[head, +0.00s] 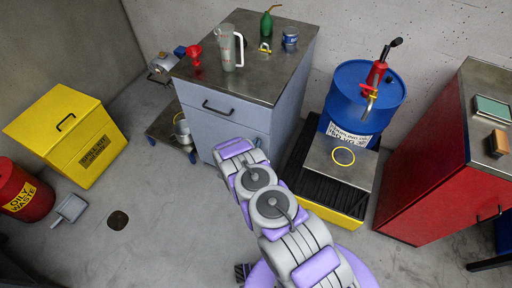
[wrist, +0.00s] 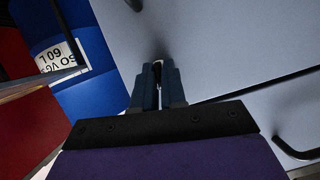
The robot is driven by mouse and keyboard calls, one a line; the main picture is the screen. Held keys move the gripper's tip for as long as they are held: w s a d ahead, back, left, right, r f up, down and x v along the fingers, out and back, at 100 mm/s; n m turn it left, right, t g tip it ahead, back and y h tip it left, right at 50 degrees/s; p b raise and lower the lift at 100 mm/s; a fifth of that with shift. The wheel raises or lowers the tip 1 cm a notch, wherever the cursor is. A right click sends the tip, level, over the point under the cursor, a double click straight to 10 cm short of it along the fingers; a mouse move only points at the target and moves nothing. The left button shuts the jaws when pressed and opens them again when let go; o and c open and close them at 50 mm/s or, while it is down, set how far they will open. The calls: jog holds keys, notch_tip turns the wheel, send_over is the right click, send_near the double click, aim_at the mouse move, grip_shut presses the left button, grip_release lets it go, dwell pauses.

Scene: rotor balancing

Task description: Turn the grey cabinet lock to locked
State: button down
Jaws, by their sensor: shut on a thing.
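The grey cabinet (head: 230,125) has a dark metal top and a front with a black drawer handle (head: 217,108). My arm reaches to its front in the head view and hides its lower right part, with the lock. In the wrist view my gripper (wrist: 158,72) is at the pale cabinet front (wrist: 225,45), with its fingers close together. It is shut on a small dark piece at the front, apparently the cabinet lock (wrist: 157,72). The fingers hide most of it, so its turn position cannot be told.
A blue drum (head: 350,95) with a red pump stands right of the cabinet, beside a red cabinet (head: 425,165). A yellow bin (head: 65,130) stands at the left. A low stand (head: 165,130) with a bucket adjoins the cabinet's left.

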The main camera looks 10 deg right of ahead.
jog(key=shift+a+f+n+g+h+b, duration=0.1)
jog(key=shift+n+g+h+b, duration=0.25)
jog(key=shift+n+b, duration=0.35)
jog(key=c, duration=1.3)
grip_release()
jog(key=p+v, duration=0.4)
jog(key=v, duration=1.3)
jog(key=shift+a, duration=0.2)
